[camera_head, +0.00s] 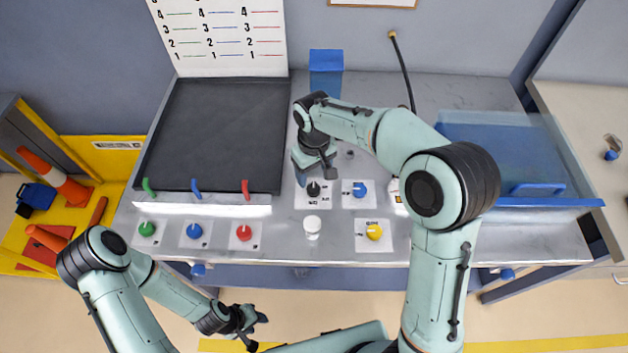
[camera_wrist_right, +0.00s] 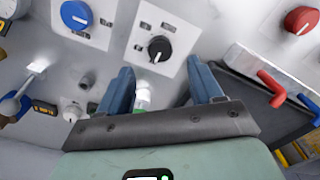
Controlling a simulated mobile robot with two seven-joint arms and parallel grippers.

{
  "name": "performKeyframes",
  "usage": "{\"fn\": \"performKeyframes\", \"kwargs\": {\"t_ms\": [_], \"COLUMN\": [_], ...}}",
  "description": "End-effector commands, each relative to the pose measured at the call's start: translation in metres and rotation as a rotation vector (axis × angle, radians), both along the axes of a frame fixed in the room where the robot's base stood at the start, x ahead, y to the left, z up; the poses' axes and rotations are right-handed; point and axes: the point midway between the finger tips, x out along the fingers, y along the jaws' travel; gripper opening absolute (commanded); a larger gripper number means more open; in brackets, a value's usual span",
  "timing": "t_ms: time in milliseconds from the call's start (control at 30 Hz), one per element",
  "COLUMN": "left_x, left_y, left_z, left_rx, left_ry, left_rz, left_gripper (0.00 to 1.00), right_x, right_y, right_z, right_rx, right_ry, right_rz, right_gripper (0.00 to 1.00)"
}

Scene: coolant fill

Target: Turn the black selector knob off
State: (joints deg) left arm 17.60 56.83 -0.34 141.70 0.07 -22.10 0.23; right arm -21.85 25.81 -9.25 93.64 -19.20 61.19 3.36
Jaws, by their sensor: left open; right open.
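The black selector knob (camera_head: 313,189) sits on a white label plate on the grey bench top. In the right wrist view the black knob (camera_wrist_right: 159,49) shows just beyond and between my fingertips, with a white pointer line on it. My right gripper (camera_head: 316,172) is above and behind the knob in the head view. In the right wrist view my right gripper (camera_wrist_right: 158,78) has its two blue fingers spread, with nothing between them. My left gripper (camera_head: 252,322) hangs in front of the bench, low and far from the knob, open.
A blue knob (camera_head: 360,189) is right of the black one, a yellow knob (camera_head: 374,232) in front right. Green (camera_head: 147,229), blue (camera_head: 194,231) and red (camera_head: 244,233) knobs line the left, below a dark panel (camera_head: 215,135). A white cap (camera_head: 312,224) stands in front. A blue tray (camera_head: 560,203) is right.

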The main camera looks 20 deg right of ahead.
Motion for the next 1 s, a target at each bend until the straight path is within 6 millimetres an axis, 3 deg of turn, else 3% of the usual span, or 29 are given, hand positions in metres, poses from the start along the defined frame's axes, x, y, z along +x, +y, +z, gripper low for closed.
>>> {"fn": "performKeyframes", "kwargs": {"t_ms": [100,333,1000], "left_x": [0.005,0.010,0.011], "left_y": [0.000,0.000,0.000], "left_z": [0.005,0.009,0.010], "left_rx": [0.000,0.000,0.000], "left_ry": [-0.006,-0.011,-0.012], "left_rz": [0.000,0.000,0.000], "left_gripper": [0.43,0.43,0.43], "right_x": [0.002,0.001,0.000], "right_y": [0.000,0.000,0.000], "right_z": [0.030,0.062,0.067], "right_rx": [0.001,0.000,-0.001], "right_ry": [-0.007,-0.003,0.000], "right_rz": [0.000,0.001,0.001], "right_gripper": [0.65,0.65,0.65]}}
